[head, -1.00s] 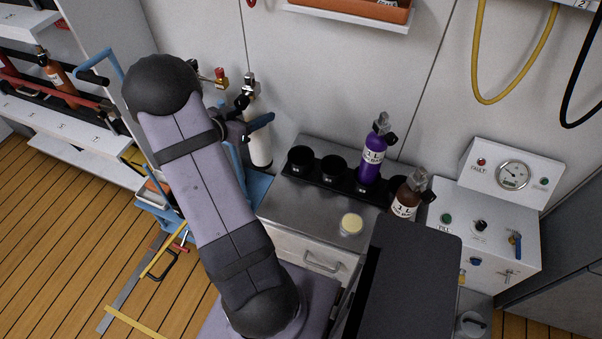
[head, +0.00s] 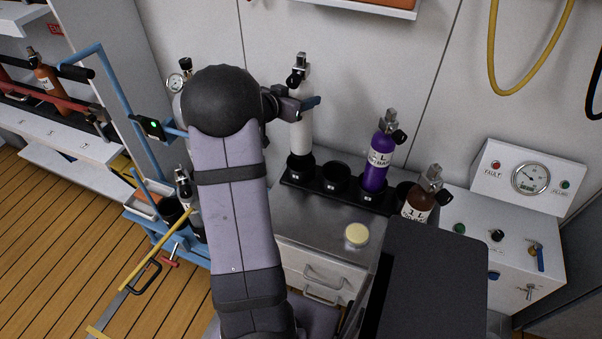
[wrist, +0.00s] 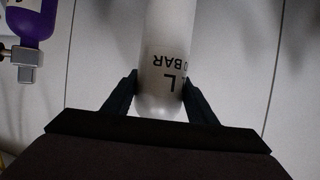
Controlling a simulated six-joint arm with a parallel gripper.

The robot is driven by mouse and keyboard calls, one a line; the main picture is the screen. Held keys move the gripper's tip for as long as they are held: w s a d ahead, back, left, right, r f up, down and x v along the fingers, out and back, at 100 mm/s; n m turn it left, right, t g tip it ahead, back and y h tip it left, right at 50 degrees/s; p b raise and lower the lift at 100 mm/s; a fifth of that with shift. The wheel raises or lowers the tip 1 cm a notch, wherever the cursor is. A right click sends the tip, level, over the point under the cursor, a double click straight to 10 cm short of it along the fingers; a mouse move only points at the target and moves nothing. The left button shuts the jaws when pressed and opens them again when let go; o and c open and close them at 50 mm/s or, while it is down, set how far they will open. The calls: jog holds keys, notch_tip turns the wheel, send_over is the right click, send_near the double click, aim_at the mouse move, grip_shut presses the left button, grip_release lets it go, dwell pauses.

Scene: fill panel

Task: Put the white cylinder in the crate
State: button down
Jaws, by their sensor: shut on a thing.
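The white cylinder (head: 301,133) is upright, with a dark valve on top. My gripper (head: 303,105) is shut on its upper part, and the wrist view shows both fingers (wrist: 160,95) against its sides. Its lower end is at the leftmost black cup of the rack (head: 286,178); I cannot tell whether it is inside or just above. A blue crate-like carrier (head: 150,220) is low at the left, partly hidden by my arm. It holds a dark cup and a cylinder with a black valve (head: 183,190).
A purple cylinder (head: 378,160) stands in the rack, with an empty cup (head: 336,177) beside it. A brown cylinder (head: 418,208) is at right. A gauge panel (head: 525,178) stands further right.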

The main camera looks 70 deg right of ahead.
aim_at(295, 127)
jog(key=shift+d+f+b, duration=0.1)
jog(key=shift+f+b, duration=1.05)
jog(key=shift+f, duration=1.6)
jog(key=shift+f+b, duration=0.65)
jog(key=shift+f, duration=1.2)
jog(key=c, duration=1.2)
grip_release()
jog(key=shift+f, duration=0.5)
jog(key=o, duration=0.5)
jog(key=shift+a, duration=0.2)
jog(key=shift+c, duration=0.2)
jog(key=shift+r, duration=0.2)
jog(key=shift+w+a+r, duration=0.15)
jog(key=shift+a+r, duration=0.05)
jog(key=shift+a, duration=0.25)
jog(key=p+v, duration=0.2)
jog(key=v, duration=0.9)
